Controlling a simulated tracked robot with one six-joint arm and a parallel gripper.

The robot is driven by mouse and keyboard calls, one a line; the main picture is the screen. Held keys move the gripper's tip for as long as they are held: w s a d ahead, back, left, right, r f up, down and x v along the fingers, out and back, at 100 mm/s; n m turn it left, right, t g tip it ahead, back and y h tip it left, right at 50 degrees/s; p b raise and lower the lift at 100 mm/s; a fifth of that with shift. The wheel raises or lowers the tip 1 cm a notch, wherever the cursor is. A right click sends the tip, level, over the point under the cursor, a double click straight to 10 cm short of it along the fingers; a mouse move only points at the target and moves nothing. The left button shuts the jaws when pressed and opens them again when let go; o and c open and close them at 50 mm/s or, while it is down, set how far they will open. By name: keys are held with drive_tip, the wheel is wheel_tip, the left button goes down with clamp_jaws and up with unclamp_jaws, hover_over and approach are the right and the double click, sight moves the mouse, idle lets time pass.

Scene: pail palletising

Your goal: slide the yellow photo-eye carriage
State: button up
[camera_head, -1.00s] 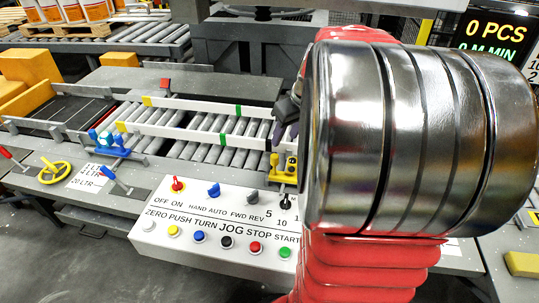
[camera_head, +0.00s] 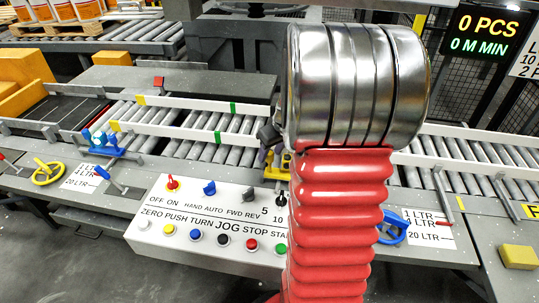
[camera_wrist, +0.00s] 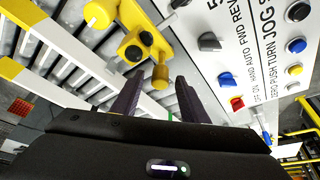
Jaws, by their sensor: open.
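The yellow photo-eye carriage (camera_head: 284,166) sits at the front edge of the roller conveyor, just left of my red arm, which partly hides it in the head view. In the wrist view the yellow carriage (camera_wrist: 118,22) shows large at top centre, with black round knobs and a yellow stub pointing down at the fingers. My gripper (camera_wrist: 158,88) is open, its two dark fingers either side of that stub's lower end. Nothing is held; I cannot tell whether a finger touches the carriage. In the head view only a dark bit of my gripper (camera_head: 268,136) shows beside the carriage.
A white control panel (camera_head: 215,222) with knobs and buttons stands in front of the conveyor. White guide rails (camera_head: 190,131) run along the rollers. A blue photo-eye fixture (camera_head: 104,145) is at left. A blue handwheel (camera_head: 393,228) is right of my arm.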

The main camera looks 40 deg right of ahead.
drive_tip(key=shift+x, duration=0.95)
drive_tip(key=shift+c, duration=0.5)
clamp_jaws()
